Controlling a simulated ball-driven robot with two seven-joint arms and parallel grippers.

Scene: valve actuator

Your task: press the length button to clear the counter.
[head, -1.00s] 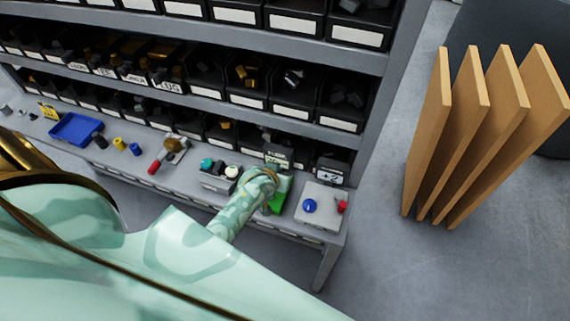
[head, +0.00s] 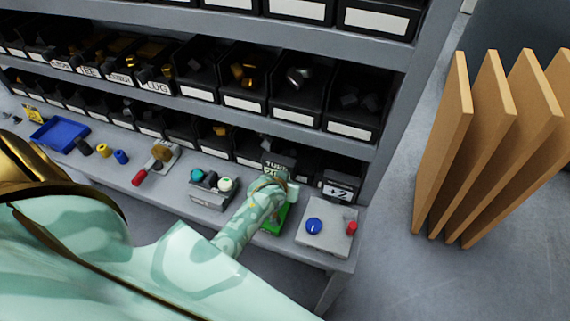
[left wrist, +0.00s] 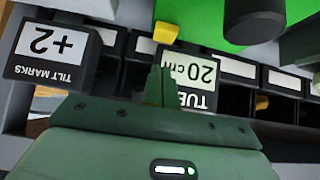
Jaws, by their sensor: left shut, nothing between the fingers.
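The length display (head: 275,165), with lettering starting "TU", stands at the back of the shelf bench. In the left wrist view the length display (left wrist: 205,72) appears upside down and reads "20 cm". A green fixture (head: 275,221) stands in front of it, partly hidden by my arm. The left wrist view shows green surface (left wrist: 200,20) and a dark cylinder (left wrist: 254,20). My left gripper (left wrist: 160,85) is shut and empty, its fingers overlapping the display in view; contact cannot be told. I cannot make out the length button. My right gripper is not in view.
A "+2" tilt display (head: 337,191) stands to the right, above a grey box (head: 322,240) with a blue knob (head: 313,226) and red button (head: 351,228). Left of my arm is a box (head: 208,200) with teal and white tops. Shelves of black bins rise behind.

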